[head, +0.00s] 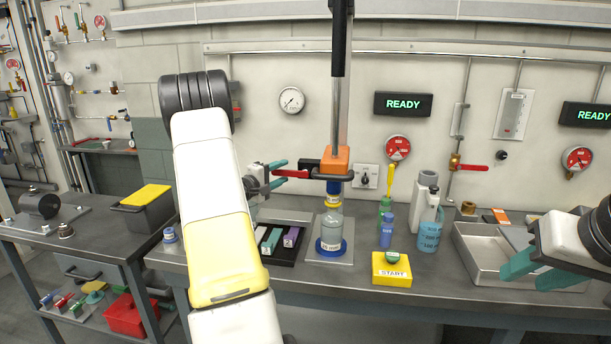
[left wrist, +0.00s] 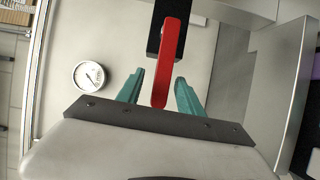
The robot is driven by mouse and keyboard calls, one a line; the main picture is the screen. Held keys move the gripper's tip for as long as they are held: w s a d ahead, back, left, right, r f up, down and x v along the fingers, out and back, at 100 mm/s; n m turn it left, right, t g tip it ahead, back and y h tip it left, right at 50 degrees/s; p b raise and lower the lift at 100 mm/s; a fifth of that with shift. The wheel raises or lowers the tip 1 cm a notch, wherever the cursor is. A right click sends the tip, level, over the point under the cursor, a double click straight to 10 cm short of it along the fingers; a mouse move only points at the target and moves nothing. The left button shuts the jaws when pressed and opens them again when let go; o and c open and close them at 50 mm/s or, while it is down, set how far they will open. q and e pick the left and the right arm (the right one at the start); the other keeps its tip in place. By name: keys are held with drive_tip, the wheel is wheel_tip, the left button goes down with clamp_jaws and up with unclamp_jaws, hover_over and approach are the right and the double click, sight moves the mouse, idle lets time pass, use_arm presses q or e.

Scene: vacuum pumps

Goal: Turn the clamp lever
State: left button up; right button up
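The red clamp lever (head: 292,173) sticks out to the left from a black block (head: 306,164) beside the orange clamp head (head: 335,160). In the left wrist view the lever (left wrist: 172,62) lies between the teal fingers of my left gripper (left wrist: 160,94), with a visible gap on each side. The left gripper (head: 281,168) is open around the lever's free end. Under the clamp head, a clear bottle (head: 331,225) with a yellow collar stands on a blue ring. My right gripper (head: 538,268) is open and empty at the right, over the metal tray.
A yellow START box (head: 391,269), a blue bottle (head: 387,231) and a wash bottle (head: 429,229) stand right of the clamp. A black tray (head: 275,250) with coloured blocks is left of it. The metal tray (head: 467,262) is at the right. READY signs (head: 402,105) glow on the wall.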

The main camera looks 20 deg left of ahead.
use_arm(q)
drive_tip(key=shift+s, duration=0.2)
drive_tip(key=shift+v, duration=0.75)
drive_tip(key=shift+r, duration=0.1)
drive_tip(key=v, duration=0.6)
idle(0.7)
